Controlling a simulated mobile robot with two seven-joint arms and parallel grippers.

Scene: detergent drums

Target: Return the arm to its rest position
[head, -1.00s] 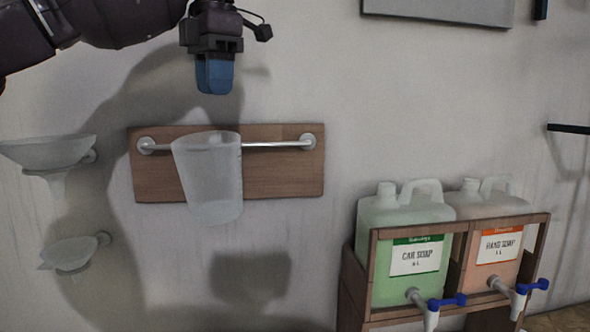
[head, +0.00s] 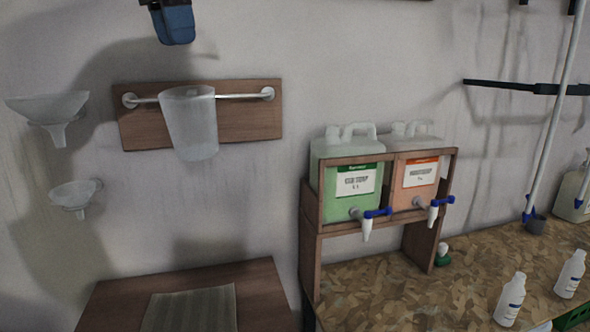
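My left gripper (head: 176,38) shows at the top of the head view, its blue fingertips pointing down. It is above the wall rail and apart from the cup below it. Whether its fingers are open or shut is hard to tell from this side. The rest of the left arm is out of the picture. A translucent measuring cup (head: 191,128) hangs on the metal rail (head: 243,97) of a wooden wall board (head: 146,129). My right gripper is not in view.
Two funnels, a large one (head: 48,112) and a small one (head: 75,196), hang on the left wall. A wooden rack (head: 310,222) holds a green drum (head: 335,203) and an orange drum (head: 408,199). White bottles (head: 510,300) stand on the worktop (head: 375,292). A wooden table (head: 262,290) is below.

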